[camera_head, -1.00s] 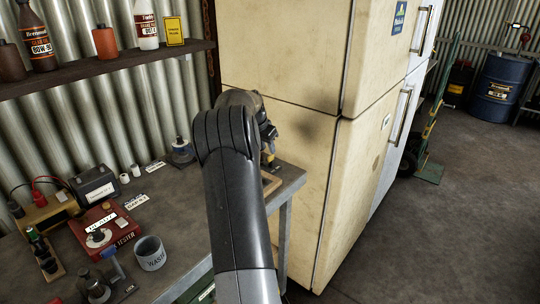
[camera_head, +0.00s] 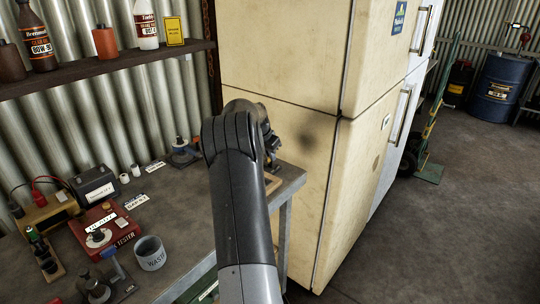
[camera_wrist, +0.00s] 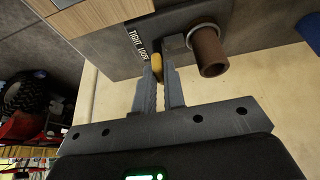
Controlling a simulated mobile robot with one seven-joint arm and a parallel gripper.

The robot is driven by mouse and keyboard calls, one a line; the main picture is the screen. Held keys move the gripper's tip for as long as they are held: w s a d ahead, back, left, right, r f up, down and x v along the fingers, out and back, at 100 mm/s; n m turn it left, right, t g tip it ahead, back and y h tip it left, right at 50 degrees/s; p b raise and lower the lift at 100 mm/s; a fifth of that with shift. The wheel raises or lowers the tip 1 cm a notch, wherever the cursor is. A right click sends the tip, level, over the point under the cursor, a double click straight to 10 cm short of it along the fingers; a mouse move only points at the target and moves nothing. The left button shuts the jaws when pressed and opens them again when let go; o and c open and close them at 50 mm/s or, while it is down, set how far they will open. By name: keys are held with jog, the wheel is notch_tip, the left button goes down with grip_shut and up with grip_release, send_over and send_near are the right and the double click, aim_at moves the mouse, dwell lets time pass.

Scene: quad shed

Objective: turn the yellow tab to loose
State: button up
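The yellow tab (camera_wrist: 157,68) shows in the wrist view on a dark grey fixture, beside a label plate (camera_wrist: 138,43) reading TIGHT and LOOSE. The tab is nearer the LOOSE end of the label. My gripper (camera_wrist: 160,76) has its two grey fingers close together with the tab between their tips. They look closed on it, with part of the tab hidden by the fingers. A brown cylinder (camera_wrist: 208,52) sticks out to the right of the tab. In the head view my arm hides the tab and most of the fixture.
A cream fridge (camera_head: 290,140) stands close right of the bench (camera_head: 190,215). On the bench are a red tester (camera_head: 103,227), a waste cup (camera_head: 150,252) and a black box (camera_head: 95,185). A shelf (camera_head: 110,68) with bottles is above. The floor at right is mostly clear.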

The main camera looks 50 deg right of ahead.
grip_shut()
jog(key=shift+n, duration=0.3)
jog(key=n+t, duration=0.1)
jog(key=n, duration=0.1)
jog(key=shift+s+n, duration=0.15)
jog(key=shift+n, duration=0.25)
jog(key=n+t, duration=0.1)
jog(key=n, duration=0.1)
jog(key=n+t+y, duration=0.1)
jog(key=n, duration=0.2)
jog(key=shift+s+d, duration=0.15)
jog(key=n, duration=0.2)
jog(key=n+t+y, duration=0.1)
jog(key=n, duration=0.2)
jog(key=shift+d+y, duration=0.1)
jog(key=shift+y, duration=0.2)
jog(key=n, duration=0.2)
jog(key=n+y, duration=0.1)
jog(key=n, duration=0.1)
jog(key=shift+t+y, duration=0.3)
jog(key=shift+n, duration=0.3)
